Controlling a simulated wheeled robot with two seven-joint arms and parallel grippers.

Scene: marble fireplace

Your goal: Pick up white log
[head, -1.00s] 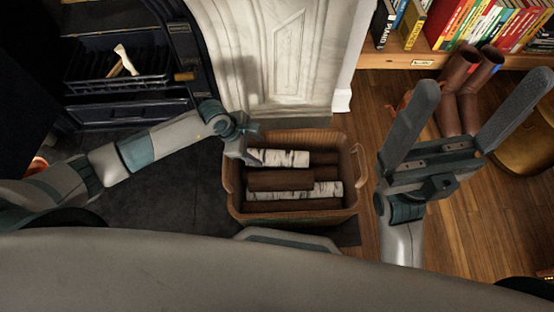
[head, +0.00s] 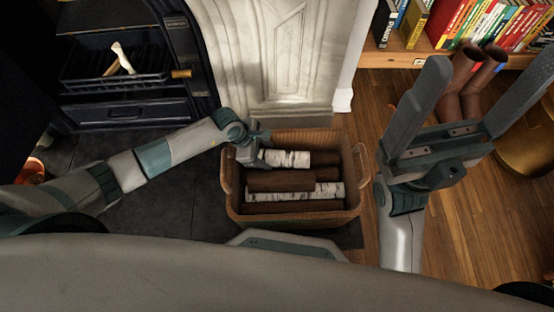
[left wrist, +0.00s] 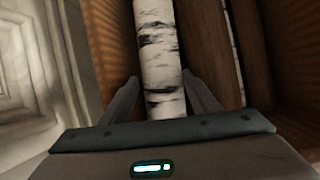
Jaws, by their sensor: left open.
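A wicker basket (head: 238,210) on the floor holds white birch logs and brown logs. One white log (head: 288,158) lies at the back of the basket, and a second white log (head: 330,191) lies nearer the front. My left gripper (head: 259,157) is at the left end of the back white log. In the left wrist view that white log (left wrist: 157,45) lies between the two open fingers of the left gripper (left wrist: 160,78). Contact cannot be told. My right gripper (head: 478,95) is open and empty, raised right of the basket.
A marble surround (head: 275,65) stands right behind the basket. A dark stove with a grate (head: 115,75) is at the back left. A bookshelf (head: 430,58) and brown boots (head: 468,78) are at the back right. Wooden floor (head: 455,235) is open at the right.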

